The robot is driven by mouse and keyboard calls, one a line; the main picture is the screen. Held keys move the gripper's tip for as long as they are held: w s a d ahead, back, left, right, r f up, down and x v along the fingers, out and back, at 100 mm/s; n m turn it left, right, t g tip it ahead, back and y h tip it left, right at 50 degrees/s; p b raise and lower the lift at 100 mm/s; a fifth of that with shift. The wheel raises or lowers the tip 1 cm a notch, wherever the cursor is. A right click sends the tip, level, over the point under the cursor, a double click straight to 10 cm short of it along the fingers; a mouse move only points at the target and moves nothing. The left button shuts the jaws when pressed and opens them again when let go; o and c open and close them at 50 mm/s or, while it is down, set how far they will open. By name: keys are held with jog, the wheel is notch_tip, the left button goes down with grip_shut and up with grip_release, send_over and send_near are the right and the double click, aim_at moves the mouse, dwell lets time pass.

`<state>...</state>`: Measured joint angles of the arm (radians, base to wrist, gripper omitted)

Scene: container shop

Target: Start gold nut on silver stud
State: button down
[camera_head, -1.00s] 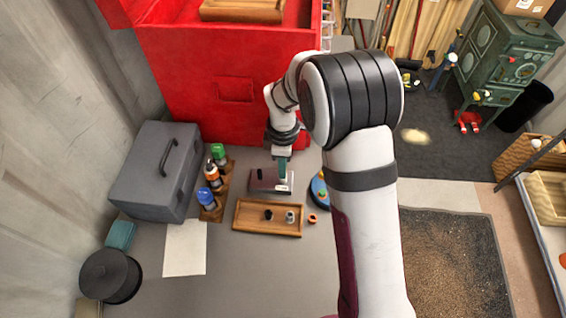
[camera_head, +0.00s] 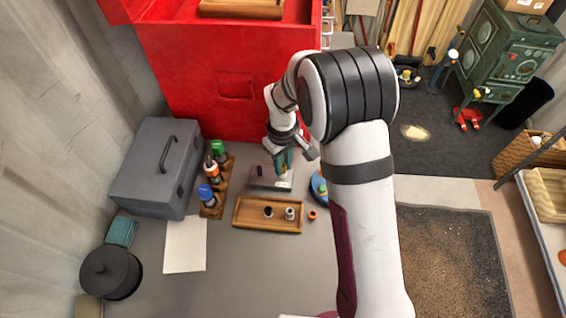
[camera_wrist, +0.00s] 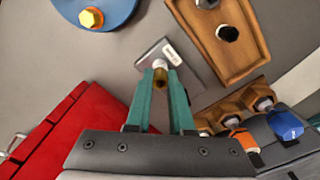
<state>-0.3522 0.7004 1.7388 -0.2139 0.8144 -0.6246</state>
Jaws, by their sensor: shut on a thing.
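My gripper (camera_wrist: 160,72) has teal fingers, shut on a small gold nut (camera_wrist: 160,77) at the fingertips in the wrist view. A pale silver piece, apparently the silver stud (camera_wrist: 159,64), shows right at the nut. I cannot tell whether the nut is around it or only touching or above it. Both are over the grey metal plate (camera_wrist: 150,55), which has a white label. In the head view my gripper (camera_head: 284,162) stands over the plate (camera_head: 262,180), and its fingers hide the nut and stud.
A wooden tray (camera_head: 238,216) with a dark piece and a silver piece lies in front of the plate. An orange ring (camera_head: 312,215) lies right of it. A blue round base (camera_head: 318,187) is close right.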

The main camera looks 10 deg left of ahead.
jog(key=m, duration=0.7)
jog(key=c, duration=0.7)
grip_release()
jog(key=shift+r, duration=3)
jog(key=s+d+r+m+y, duration=0.1)
jog(key=s+d+r+m, duration=0.2)
jog(key=s+d+r, duration=0.4)
jog(key=s+d+r+m, duration=0.2)
jog(key=s+d+r, duration=0.15)
jog(key=s, duration=0.85)
jog(key=s+m, duration=0.1)
jog(key=s, duration=0.3)
jog(key=s+m, duration=0.1)
jog(key=s, duration=0.2)
jog(key=shift+s+d+r+y, duration=0.1)
jog(key=shift+s+d+y, duration=0.2)
jog(key=shift+s+y, duration=0.1)
